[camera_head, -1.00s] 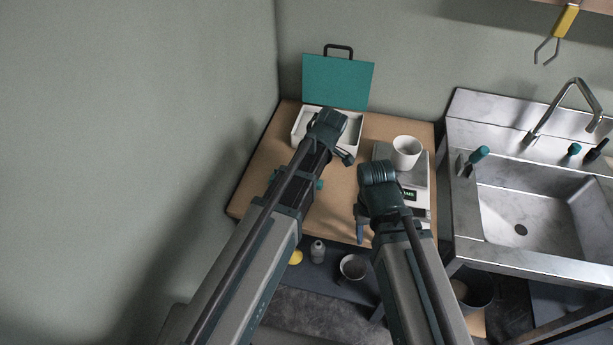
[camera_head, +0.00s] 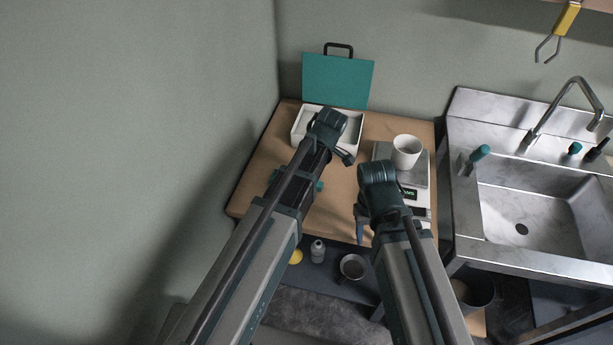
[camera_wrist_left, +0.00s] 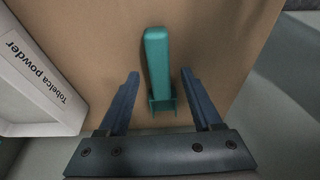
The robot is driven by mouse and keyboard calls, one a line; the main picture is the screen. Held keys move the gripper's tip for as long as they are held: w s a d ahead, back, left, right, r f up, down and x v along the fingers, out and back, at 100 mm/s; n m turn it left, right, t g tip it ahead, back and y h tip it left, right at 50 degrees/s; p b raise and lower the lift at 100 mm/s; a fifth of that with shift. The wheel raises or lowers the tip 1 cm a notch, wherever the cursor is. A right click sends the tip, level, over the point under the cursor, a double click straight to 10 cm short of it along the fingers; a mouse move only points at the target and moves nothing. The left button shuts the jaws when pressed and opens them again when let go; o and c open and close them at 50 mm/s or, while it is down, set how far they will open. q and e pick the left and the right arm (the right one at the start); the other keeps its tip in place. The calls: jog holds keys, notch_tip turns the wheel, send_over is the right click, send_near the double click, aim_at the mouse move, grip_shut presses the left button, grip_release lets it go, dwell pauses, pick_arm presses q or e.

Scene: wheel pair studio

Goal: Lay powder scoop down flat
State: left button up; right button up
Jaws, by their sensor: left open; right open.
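The teal powder scoop (camera_wrist_left: 157,60) shows in the left wrist view over the brown tabletop (camera_wrist_left: 110,35). Its handle points away from my left gripper and its wider end is nearer the palm. I cannot tell whether it rests fully flat. My left gripper (camera_wrist_left: 160,76) is open, with one finger on each side of the scoop and visible gaps to both.
A white box (camera_wrist_left: 36,85) labelled Tobelca powder stands left of the scoop. A teal lid (camera_head: 337,82) stands behind it. A white cup (camera_head: 406,151) sits on a scale (camera_head: 418,176) at the right, beside a steel sink (camera_head: 530,225). A pot (camera_head: 353,267) is below the table.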

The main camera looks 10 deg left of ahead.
pick_arm(q)
jog(key=p+v, duration=1.3)
jog(key=shift+d+r, duration=0.15)
jog(key=shift+r, duration=0.15)
dwell(0.3)
jog(key=s+a+m+h, duration=0.3)
jog(key=s+a+m, duration=0.5)
jog(key=m, duration=1)
jog(key=s+d+m, duration=0.1)
jog(key=s+d, duration=0.2)
jog(key=d, duration=0.3)
jog(key=s+d+m+y, duration=0.1)
jog(key=s+d+m, duration=0.1)
jog(key=d, duration=0.3)
jog(key=shift+s+d+f, duration=0.35)
jog(key=shift+s+d, duration=0.05)
jog(key=shift+s, duration=0.4)
